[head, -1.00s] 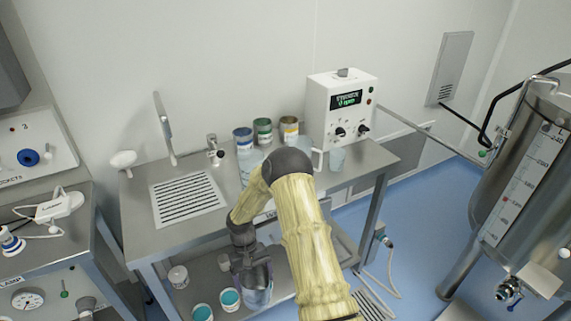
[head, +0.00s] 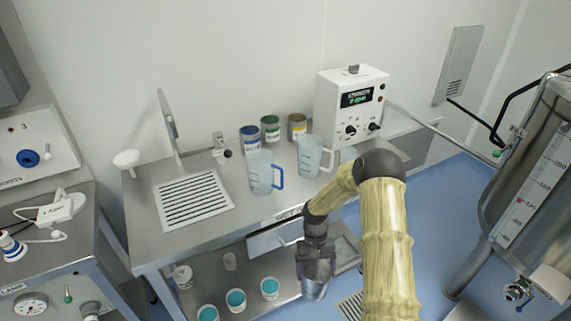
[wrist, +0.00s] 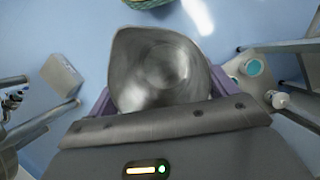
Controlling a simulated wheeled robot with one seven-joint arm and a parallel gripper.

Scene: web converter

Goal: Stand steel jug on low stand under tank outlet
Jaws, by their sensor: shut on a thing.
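My gripper (head: 315,248) is shut on the steel jug (head: 315,280), low in front of the steel bench. In the wrist view the jug (wrist: 165,70) is seen from above, open mouth up, between the purple fingers, and it looks empty. The tank (head: 540,170) stands at the right of the head view. Its outlet valve (head: 517,292) is low on its front, well to the right of the jug.
A floor grate (head: 352,305) lies near my arm. Blue floor (head: 440,215) is clear between bench and tank.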

